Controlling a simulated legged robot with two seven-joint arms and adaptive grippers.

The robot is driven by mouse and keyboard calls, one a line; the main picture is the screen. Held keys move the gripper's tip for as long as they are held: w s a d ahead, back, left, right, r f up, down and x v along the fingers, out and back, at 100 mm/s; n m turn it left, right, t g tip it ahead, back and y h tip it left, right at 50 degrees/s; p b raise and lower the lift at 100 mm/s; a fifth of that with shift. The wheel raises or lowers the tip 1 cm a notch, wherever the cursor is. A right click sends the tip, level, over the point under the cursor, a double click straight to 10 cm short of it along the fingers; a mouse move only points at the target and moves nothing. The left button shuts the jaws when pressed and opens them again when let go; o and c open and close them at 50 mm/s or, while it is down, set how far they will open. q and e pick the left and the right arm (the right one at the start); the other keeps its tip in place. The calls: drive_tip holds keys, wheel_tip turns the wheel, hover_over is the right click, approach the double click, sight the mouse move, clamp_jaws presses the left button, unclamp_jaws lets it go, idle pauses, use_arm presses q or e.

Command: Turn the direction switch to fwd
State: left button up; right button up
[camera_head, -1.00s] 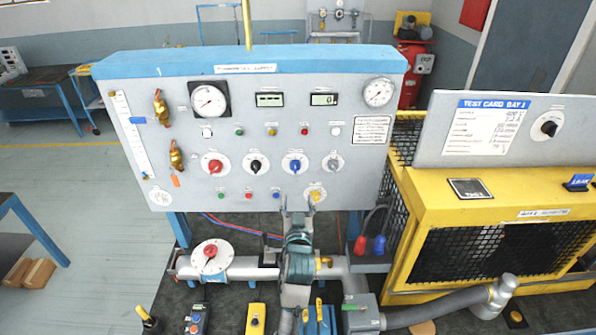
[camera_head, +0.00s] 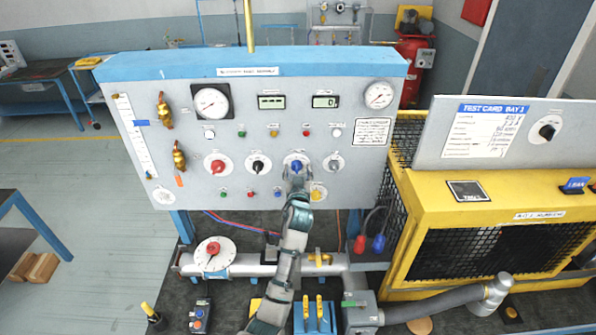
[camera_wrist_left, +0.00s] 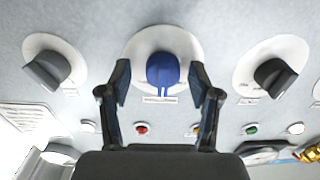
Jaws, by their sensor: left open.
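A blue rotary knob (camera_head: 296,166) on a round white plate sits on the grey panel (camera_head: 340,100). The label under the knob is too small to read. My right gripper is not in view.
A black knob (camera_head: 257,166) and a red knob (camera_head: 218,167) are left of the blue one, a grey knob (camera_head: 334,163) right. A pipe (camera_head: 250,264) runs under the panel; a yellow machine (camera_head: 480,215) stands right.

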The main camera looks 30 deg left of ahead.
use_arm(q)
drive_tip(key=shift+a, duration=0.2)
drive_tip(key=c, duration=1.1)
drive_tip(key=shift+c, duration=0.2)
drive_tip(key=shift+f, duration=0.1)
drive_tip(key=shift+d+f+n+b, duration=0.1)
drive_tip(key=shift+n+b, duration=0.85)
drive_tip(key=shift+n, duration=0.25)
drive_tip(key=shift+n+b, duration=0.45)
drive_tip(key=shift+n, duration=0.35)
drive_tip(key=shift+n+b, duration=0.3)
drive_tip(key=shift+n, duration=0.9)
drive_tip(key=shift+d+n, duration=0.1)
drive_tip(key=shift+n, duration=1.1)
